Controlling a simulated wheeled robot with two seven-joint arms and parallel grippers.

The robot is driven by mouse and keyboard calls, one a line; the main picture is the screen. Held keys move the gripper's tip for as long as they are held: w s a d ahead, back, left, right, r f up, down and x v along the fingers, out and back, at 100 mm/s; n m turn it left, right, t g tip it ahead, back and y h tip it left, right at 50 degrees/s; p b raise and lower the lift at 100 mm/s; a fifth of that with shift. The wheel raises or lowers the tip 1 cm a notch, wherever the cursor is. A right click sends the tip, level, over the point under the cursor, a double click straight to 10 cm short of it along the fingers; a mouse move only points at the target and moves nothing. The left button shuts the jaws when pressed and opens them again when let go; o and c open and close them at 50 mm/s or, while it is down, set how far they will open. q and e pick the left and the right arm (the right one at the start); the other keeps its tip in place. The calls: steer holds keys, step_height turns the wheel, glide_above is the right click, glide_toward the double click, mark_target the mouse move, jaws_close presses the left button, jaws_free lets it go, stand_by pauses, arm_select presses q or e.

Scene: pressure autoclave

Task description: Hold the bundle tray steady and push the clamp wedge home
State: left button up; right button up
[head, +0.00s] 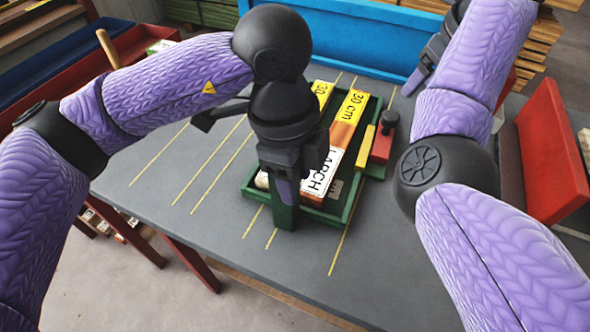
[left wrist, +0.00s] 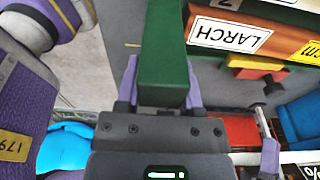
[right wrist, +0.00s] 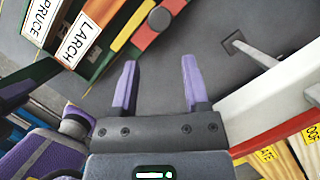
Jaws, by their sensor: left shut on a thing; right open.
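The green bundle tray (head: 333,219) sits on the grey table and holds boards with a LARCH label (head: 318,178) and yellow 30 cm labels. My left gripper (head: 283,188) is shut on the green upright handle at the tray's near end; the handle (left wrist: 163,45) fills its jaws in the left wrist view. Along the tray's right side are a yellow strip (head: 365,148) and a red block (head: 382,146) with a dark knob (head: 389,122); I cannot tell which is the wedge. My right gripper (right wrist: 159,88) is open and empty, apart from the red block (right wrist: 160,14).
A blue bin (head: 350,40) stands behind the table. Red panels of a rack (head: 550,150) stand at the right, and a red tray (head: 140,50) lies at the back left. Yellow lines mark the table top. The table is clear in front of the bundle tray.

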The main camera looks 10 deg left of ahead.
arm_select(q)
jaws_close()
arm_select(e)
steer(key=shift+c, duration=0.9)
steer(key=r+n, duration=0.1)
steer(key=w+r+n+t, duration=0.1)
steer(key=r+n, duration=0.1)
steer(key=r, duration=0.1)
steer(key=shift+w+n+t, duration=0.25)
steer(key=shift+n+t, duration=0.05)
steer(key=shift+n, duration=0.1)
steer(key=c, duration=0.5)
steer(key=n, duration=0.1)
steer(key=r+n, duration=0.1)
steer(key=a+r+n, duration=0.1)
steer(key=n, duration=0.1)
steer(key=shift+w+r+t+h, duration=0.25)
steer(key=shift+w+t+h, duration=0.05)
steer(key=shift+t+h, duration=0.1)
jaws_close()
steer(key=n+g+h, duration=0.2)
steer(key=n+g, duration=0.1)
steer(key=n, duration=1.4)
glide_above(381, 151)
steer(key=s+x, duration=0.2)
steer(key=x, duration=0.6)
steer(key=shift+n, duration=0.3)
step_height(381, 151, down, 6)
steer(key=shift+a, duration=0.2)
steer(key=shift+f, duration=0.4)
